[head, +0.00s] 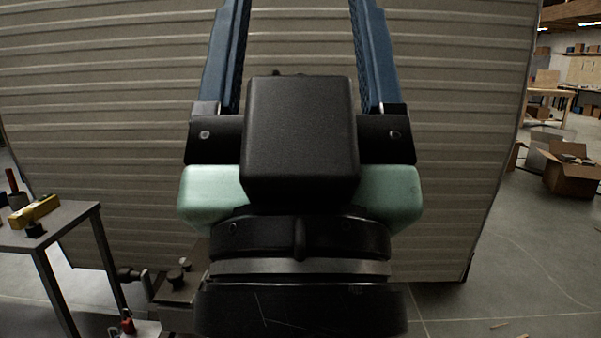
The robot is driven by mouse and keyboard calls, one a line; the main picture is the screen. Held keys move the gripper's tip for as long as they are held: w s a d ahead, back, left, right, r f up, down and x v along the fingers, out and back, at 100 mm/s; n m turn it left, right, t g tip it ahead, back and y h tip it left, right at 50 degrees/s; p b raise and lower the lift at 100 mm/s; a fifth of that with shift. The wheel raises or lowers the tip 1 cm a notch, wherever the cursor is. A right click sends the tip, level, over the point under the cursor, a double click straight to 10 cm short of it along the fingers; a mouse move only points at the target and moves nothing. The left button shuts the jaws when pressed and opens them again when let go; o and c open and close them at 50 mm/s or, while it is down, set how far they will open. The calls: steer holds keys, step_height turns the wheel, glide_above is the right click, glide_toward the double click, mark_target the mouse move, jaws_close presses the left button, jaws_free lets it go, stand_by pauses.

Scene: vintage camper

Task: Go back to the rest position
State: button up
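My gripper (299,30) fills the middle of the head view, close to the camera and pointing up. Its two blue fingers stand wide apart at the left and right, with nothing visible between them but the camper wall behind. The fingertips run out of the top of the picture. The ribbed, grey-beige camper wall (460,130) stands behind the gripper and spans most of the view. I cannot tell how far the gripper is from it.
A metal table (75,215) with a yellow tool (34,211) stands at the left. A hitch-like metal part (178,285) sits low at the left of my arm. Open cardboard boxes (572,180) lie at the right. The concrete floor at the lower right (520,265) is mostly clear.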

step_height(320, 180, up, 18)
steer(key=p, duration=1.5)
steer(key=shift+p, duration=0.35)
